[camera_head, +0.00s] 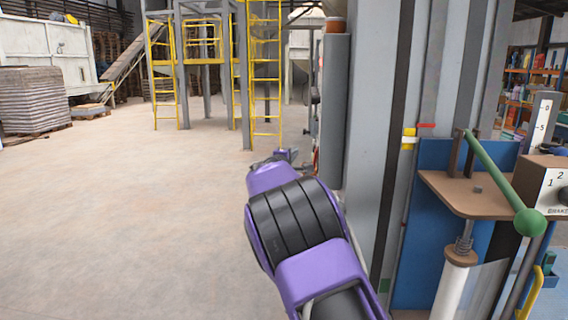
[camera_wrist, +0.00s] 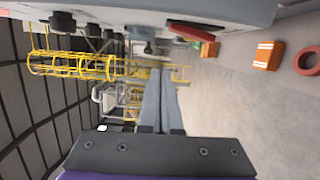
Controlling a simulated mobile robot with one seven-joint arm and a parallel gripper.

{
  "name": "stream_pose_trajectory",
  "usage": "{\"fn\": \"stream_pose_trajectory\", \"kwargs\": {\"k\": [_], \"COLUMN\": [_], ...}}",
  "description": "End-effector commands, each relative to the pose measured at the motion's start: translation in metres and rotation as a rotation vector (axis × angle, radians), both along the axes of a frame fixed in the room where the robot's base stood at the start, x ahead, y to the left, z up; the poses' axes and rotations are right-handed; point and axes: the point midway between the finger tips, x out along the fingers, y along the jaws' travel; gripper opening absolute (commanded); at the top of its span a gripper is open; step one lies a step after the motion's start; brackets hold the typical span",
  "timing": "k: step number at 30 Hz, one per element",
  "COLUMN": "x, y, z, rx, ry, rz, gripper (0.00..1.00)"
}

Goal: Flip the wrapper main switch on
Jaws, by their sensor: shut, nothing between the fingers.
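In the wrist view my gripper (camera_wrist: 160,72) is shut, its two grey fingers together with nothing between them. A grey panel or cabinet (camera_wrist: 250,12) runs along the top of that view. On it is a red lever-like handle (camera_wrist: 195,31), above and right of my fingertips and apart from them. Several dark knobs (camera_wrist: 62,21) stick out of the same panel to the left. I see no label, so I cannot tell which is the wrapper main switch. In the head view my purple arm reaches forward beside the grey column; the fingers are not clear there.
In the head view a grey column (camera_head: 370,140) stands close right of my arm. A yellow block with a red lever (camera_head: 409,138) and a green-knobbed handle (camera_head: 528,221) are further right. The floor (camera_head: 130,220) to the left is clear. Yellow ladders (camera_head: 265,80) stand behind.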

Motion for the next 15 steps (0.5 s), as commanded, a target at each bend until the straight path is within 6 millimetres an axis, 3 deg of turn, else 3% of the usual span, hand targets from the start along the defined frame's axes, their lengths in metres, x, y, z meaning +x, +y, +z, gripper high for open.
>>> {"fn": "stream_pose_trajectory", "kwargs": {"k": [9,15], "x": [-0.053,-0.068], "y": [0.013,0.017], "z": [0.003,0.004], "rx": [0.002,0.001], "ry": [0.000,0.000], "rz": [0.001,0.001], "gripper": [0.00,0.00]}}
